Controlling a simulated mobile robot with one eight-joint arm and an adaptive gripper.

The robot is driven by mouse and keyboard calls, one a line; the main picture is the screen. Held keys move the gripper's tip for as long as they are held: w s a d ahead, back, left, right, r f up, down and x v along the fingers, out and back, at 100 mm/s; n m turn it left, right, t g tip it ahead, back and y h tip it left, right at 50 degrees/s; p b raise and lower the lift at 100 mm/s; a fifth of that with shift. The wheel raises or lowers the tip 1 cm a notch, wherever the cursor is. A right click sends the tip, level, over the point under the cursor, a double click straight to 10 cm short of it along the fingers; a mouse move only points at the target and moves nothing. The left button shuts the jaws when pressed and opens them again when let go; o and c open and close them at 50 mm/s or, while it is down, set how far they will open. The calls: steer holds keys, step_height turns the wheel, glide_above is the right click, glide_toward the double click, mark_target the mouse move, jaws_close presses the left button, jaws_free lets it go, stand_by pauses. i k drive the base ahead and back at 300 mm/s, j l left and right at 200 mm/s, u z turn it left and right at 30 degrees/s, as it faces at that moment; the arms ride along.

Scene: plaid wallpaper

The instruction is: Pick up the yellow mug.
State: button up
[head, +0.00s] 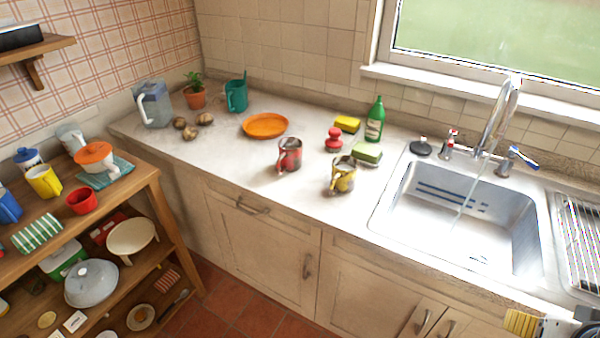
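A shiny yellow mug (342,176) stands upright on the countertop, left of the sink, with its handle toward the lower left. A second yellow mug (43,181) stands on the top of the wooden shelf unit at the left. A yellow ribbed piece with white and dark parts, which looks like my gripper (516,322), shows at the bottom right edge, by the counter's front. It is far to the right of and nearer than both mugs. Most of it is cut off, and I cannot see whether its fingers are apart. Nothing touches either mug.
A red metallic mug (289,155) stands just left of the counter mug. A green sponge (366,153), red-handled item (334,140) and green bottle (375,120) stand behind it. The sink (460,215) lies to its right. The counter's front strip is clear.

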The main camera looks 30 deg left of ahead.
mark_target(344, 169)
steer(key=u, duration=1.1)
